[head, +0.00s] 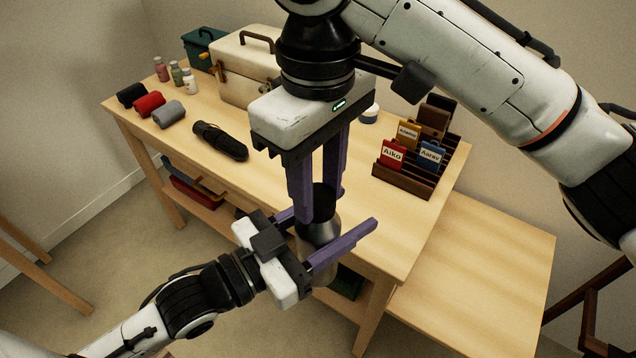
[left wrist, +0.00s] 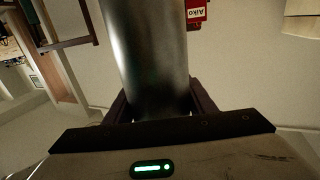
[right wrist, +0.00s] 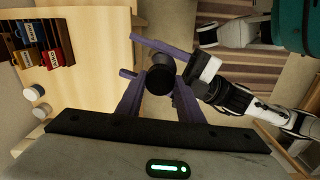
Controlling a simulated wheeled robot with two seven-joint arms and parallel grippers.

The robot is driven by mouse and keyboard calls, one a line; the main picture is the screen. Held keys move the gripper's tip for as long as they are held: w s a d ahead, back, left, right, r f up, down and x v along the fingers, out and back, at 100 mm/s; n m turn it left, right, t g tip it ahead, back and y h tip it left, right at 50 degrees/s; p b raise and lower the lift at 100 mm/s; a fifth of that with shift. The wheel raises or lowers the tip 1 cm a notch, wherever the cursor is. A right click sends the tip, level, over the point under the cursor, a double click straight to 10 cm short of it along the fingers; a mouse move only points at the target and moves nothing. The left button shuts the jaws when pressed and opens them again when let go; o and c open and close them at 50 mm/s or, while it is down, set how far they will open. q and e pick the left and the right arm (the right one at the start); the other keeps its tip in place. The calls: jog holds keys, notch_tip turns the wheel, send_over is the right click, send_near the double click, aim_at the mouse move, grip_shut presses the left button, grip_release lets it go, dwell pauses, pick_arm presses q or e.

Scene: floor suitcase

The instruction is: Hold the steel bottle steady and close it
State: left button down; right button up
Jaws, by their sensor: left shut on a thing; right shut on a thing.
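The steel bottle (head: 316,240) is upright in front of the table's near edge, off the tabletop. My left gripper (head: 338,226) comes from the lower left and is shut around its body. In the left wrist view the plain steel body (left wrist: 150,60) fills the space between the fingers. A black cap (head: 324,202) is at the bottle's top, between the fingers of my right gripper (head: 318,192), which points down and is shut on it. In the right wrist view the cap (right wrist: 159,79) hides the bottle's mouth. I cannot tell whether the cap is seated.
On the wooden table (head: 370,225) stand a dark rack (head: 403,181) with name cards, a cream case (head: 238,80), a folded black umbrella (head: 220,141), several rolled cloths (head: 150,104) and small bottles (head: 176,75). A lower wooden surface (head: 490,270) adjoins at right.

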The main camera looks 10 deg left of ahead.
jog(key=m, duration=0.7)
jog(key=o, duration=1.2)
jog(key=shift+c, duration=0.2)
jog(key=shift+r, duration=2.25)
jog(key=shift+c, duration=0.3)
